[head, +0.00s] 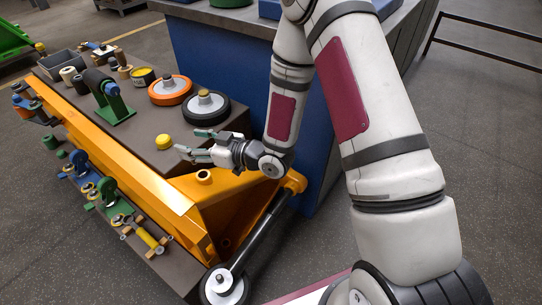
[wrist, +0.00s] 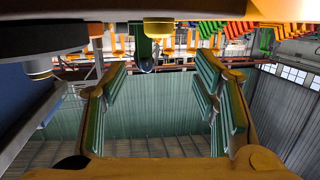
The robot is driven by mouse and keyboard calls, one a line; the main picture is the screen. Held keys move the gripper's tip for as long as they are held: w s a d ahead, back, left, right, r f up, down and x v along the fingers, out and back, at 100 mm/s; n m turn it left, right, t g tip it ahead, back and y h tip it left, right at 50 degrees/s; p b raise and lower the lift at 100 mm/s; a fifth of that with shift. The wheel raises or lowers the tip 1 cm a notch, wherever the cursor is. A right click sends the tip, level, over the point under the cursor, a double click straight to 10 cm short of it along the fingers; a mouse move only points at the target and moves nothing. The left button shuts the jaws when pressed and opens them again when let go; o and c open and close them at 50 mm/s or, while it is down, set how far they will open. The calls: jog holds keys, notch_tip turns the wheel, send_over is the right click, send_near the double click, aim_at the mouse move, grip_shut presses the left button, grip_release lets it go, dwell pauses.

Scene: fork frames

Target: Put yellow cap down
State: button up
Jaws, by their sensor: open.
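The yellow cap (head: 163,142) sits on the dark top of the bench (head: 140,148), near its front edge. My gripper (head: 190,145) is just to the right of the cap, with its fingers pointing left towards it. The fingers are open, with nothing between them. In the wrist view, which looks upside down, the yellow cap (wrist: 158,28) shows at the top, beyond the open green-padded fingers (wrist: 160,75). A gap seems to lie between the fingertips and the cap.
An orange-rimmed wheel (head: 170,90) and a black wheel (head: 206,108) lie behind the cap. A green caster (head: 113,105) stands to the left. An orange pallet truck (head: 140,170) runs along the bench front. A blue cabinet (head: 325,125) stands behind my arm.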

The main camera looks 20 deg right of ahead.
jog(key=s+d+r+m+g+h, duration=0.2)
jog(key=d+r+h, duration=0.75)
jog(key=d, duration=0.45)
jog(key=s+d+r+m+g+h, duration=0.2)
jog(key=s+d+r, duration=0.1)
jog(key=s, duration=0.3)
jog(key=s+d+r+m+g+h, duration=0.1)
jog(key=s+d+r+m+h, duration=0.15)
jog(key=s, duration=0.45)
jog(key=s+r+m+g+y, duration=0.1)
jog(key=s+r+g, duration=0.1)
jog(key=s, duration=1.1)
jog(key=s+r+m+g+y, duration=0.1)
jog(key=s+r+m+g, duration=0.1)
jog(key=s, duration=1.1)
jog(key=shift+a+r+g, duration=0.35)
jog(key=shift+r+g, duration=0.05)
jog(key=shift+g, duration=0.5)
